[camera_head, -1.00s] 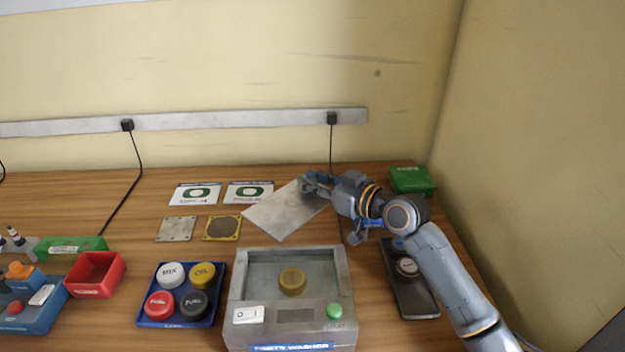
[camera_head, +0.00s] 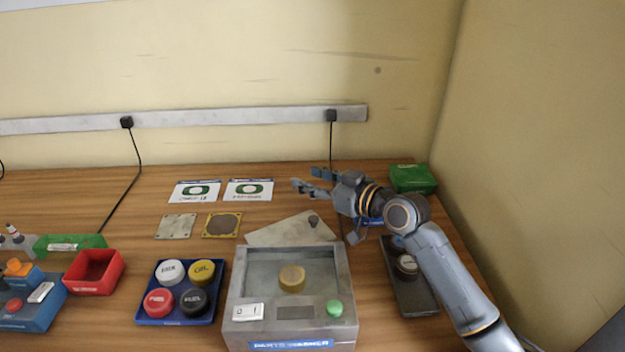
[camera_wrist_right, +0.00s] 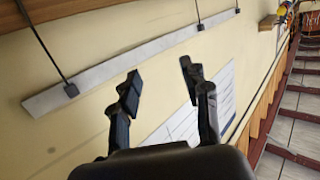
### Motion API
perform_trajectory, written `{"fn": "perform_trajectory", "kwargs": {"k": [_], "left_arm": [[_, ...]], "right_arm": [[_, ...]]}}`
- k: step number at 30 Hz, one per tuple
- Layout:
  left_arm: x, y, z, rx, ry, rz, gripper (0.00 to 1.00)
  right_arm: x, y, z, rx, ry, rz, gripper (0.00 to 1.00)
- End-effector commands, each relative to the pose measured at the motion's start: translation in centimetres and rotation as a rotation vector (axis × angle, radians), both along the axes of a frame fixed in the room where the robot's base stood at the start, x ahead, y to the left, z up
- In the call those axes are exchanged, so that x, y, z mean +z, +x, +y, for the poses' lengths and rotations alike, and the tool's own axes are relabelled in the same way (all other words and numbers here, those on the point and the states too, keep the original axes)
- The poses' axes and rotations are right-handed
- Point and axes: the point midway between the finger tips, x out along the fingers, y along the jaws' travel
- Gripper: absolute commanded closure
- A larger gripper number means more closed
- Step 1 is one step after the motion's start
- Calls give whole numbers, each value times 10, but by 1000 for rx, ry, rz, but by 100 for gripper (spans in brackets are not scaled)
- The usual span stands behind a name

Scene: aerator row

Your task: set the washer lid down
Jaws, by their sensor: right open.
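The washer lid (camera_head: 275,233), a grey plate with a dark knob (camera_head: 313,221), lies on the table just behind the parts washer (camera_head: 350,318). The washer's back edge seems to hide the lid's near side. The washer is open on top, with a brass-coloured round part (camera_head: 291,278) in its basin. My right gripper (camera_head: 306,180) is open and empty, above and beyond the lid, apart from the knob. In the right wrist view the two fingers (camera_wrist_right: 159,80) are spread with nothing between them. My left gripper is not in view.
A blue tray of round caps (camera_head: 179,320) stands left of the washer, and a red bin (camera_head: 121,268) farther left. Two cards and two square plates lie behind. A dark tray (camera_head: 415,298) lies under my right arm. A green box (camera_head: 413,178) sits at the back right.

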Motion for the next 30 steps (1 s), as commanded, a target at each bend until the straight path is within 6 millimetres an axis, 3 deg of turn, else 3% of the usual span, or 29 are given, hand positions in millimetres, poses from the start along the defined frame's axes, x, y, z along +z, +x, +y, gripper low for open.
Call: {"fn": "perform_trajectory", "kwargs": {"k": [1, 9, 15, 26, 30], "left_arm": [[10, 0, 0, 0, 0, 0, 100], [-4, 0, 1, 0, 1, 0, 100], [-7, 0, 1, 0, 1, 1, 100], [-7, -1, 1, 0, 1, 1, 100], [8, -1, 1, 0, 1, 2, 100]], "right_arm": [[12, 0, 0, 0, 1, -1, 54], [12, -35, -36, -2, -4, -1, 54], [16, -50, -51, -1, -1, -2, 54], [18, -52, -53, 0, 1, -1, 54], [34, -52, -53, 0, 0, -1, 54]]}}
